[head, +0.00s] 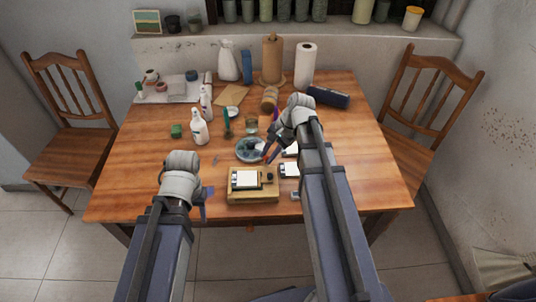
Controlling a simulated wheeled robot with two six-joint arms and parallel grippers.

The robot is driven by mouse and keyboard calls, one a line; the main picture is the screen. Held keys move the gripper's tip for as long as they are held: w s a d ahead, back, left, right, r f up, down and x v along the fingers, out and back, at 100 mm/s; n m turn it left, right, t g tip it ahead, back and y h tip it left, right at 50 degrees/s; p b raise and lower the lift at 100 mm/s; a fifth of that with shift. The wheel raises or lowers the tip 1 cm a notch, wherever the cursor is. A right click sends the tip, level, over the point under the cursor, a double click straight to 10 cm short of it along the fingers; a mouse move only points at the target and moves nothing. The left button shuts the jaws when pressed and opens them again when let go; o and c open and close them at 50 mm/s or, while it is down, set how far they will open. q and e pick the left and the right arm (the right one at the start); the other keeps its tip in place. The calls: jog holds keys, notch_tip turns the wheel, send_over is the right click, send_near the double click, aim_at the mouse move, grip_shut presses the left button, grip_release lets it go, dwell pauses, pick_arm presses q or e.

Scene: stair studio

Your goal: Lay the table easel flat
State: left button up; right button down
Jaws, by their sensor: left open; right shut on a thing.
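The table easel (236,197) is a low light-wood piece near the table's front edge, with a dark-edged white card on it. A small dark piece shows at its right. How far its panel tilts is hard to tell. My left gripper (206,200) is open and empty, just left of the easel. My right gripper (267,157) is shut just behind the easel, by a grey-blue dish (246,152). A speck of red shows at its fingertips; what it holds is too small to make out.
White cards (289,170) lie right of the easel, partly behind my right arm. The table's front left and right side are clear.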

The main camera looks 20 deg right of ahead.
jog(key=shift+s+d+f, duration=0.1)
jog(key=shift+s+d, duration=0.05)
jog(key=shift+s, duration=0.05)
jog(key=c, duration=0.7)
grip_release()
jog(key=shift+w, duration=0.1)
jog(key=shift+p+v, duration=0.85)
jog(key=p+v, duration=0.5)
jog(key=v, duration=0.1)
jog(key=shift+p, duration=0.3)
